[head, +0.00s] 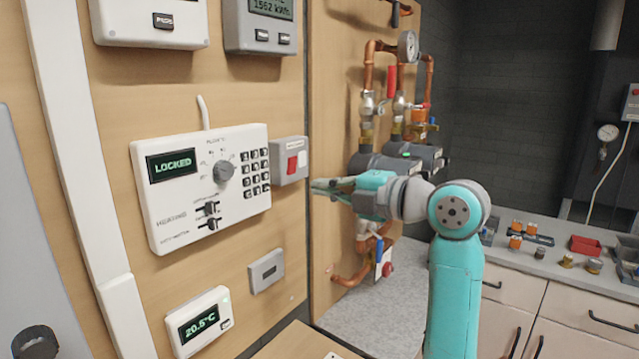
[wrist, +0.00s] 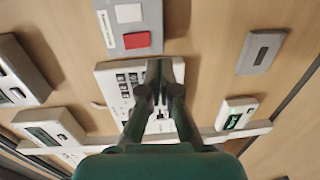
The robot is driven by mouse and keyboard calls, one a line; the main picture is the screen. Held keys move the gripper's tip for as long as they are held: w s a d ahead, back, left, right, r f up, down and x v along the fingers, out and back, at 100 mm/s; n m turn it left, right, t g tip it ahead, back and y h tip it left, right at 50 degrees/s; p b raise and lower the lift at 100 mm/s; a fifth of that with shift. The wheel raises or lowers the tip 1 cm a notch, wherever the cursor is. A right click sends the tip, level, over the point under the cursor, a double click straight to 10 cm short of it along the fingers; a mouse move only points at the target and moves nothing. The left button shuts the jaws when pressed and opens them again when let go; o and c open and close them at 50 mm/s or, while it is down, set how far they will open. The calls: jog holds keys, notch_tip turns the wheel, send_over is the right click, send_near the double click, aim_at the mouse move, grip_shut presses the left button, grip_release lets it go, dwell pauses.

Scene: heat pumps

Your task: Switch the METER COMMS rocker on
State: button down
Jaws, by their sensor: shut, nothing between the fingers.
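A grey switch box (head: 289,178) on the wooden panel carries a rocker with a red part (head: 292,164) and a white part (head: 302,158) side by side. Its label is too small to read, so I cannot tell whether it says METER COMMS. The box also shows at the top of the wrist view (wrist: 148,49), with the red part (wrist: 136,40) and white part (wrist: 128,12) clear of my fingers. My gripper (head: 314,186) is shut and empty, just right of and slightly below the box in the head view. In the wrist view its fingertips (wrist: 160,66) cover part of the keypad unit.
A white heating controller (head: 205,190) reading LOCKED, with a dial and keypad, is left of the box. A grey meter (head: 260,24) hangs above; a small grey plate (head: 266,271) and a thermostat (head: 200,320) sit below. Copper pipes (head: 368,70) and valves stand behind my gripper.

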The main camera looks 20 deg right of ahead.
jog(key=f+v, duration=0.1)
jog(key=v, duration=0.7)
jog(key=shift+f, duration=0.35)
jog(key=shift+d, duration=0.1)
